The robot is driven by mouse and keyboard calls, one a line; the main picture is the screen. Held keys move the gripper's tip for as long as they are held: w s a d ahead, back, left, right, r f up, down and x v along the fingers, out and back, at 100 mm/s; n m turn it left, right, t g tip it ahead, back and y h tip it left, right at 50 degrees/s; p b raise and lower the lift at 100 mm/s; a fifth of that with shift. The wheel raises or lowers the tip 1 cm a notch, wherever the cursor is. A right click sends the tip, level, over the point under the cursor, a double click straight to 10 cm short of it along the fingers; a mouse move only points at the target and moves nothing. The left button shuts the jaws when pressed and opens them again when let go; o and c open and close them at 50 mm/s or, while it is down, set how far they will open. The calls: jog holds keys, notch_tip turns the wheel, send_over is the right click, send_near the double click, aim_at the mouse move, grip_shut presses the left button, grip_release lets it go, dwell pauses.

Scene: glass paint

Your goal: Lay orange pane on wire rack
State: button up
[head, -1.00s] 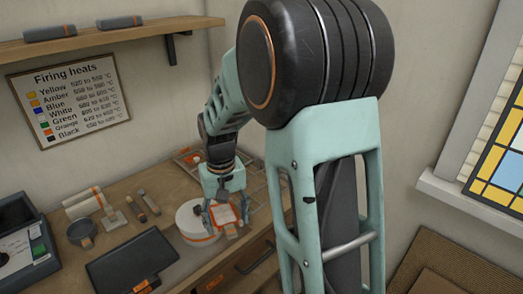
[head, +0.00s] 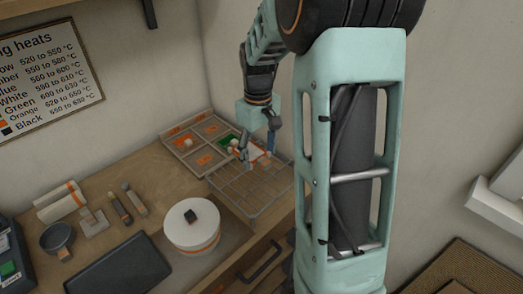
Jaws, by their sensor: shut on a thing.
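My gripper (head: 258,155) is shut on a small flat pane (head: 257,152), pale on top with orange at its edge. It holds the pane over the back part of the wire rack (head: 244,193). The gap between pane and rack is too small to judge, so I cannot tell whether they touch. The fingers partly hide the pane. The visible front of the rack is bare.
A divided tray (head: 176,144) with orange and green pieces stands behind the rack, left of my gripper. A white round pot (head: 192,229) with an orange band stands front left. A dark flat panel (head: 118,268) and small tools lie farther left.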

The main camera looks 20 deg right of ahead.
aim_at(262, 177)
jog(key=shift+d, duration=0.45)
jog(key=shift+f+b, duration=2.4)
jog(key=shift+f, duration=0.8)
jog(key=shift+f, duration=0.1)
jog(key=o, duration=1.2)
jog(key=shift+o, duration=0.2)
jog(key=shift+r+p, duration=2.65)
jog(key=shift+r, duration=0.9)
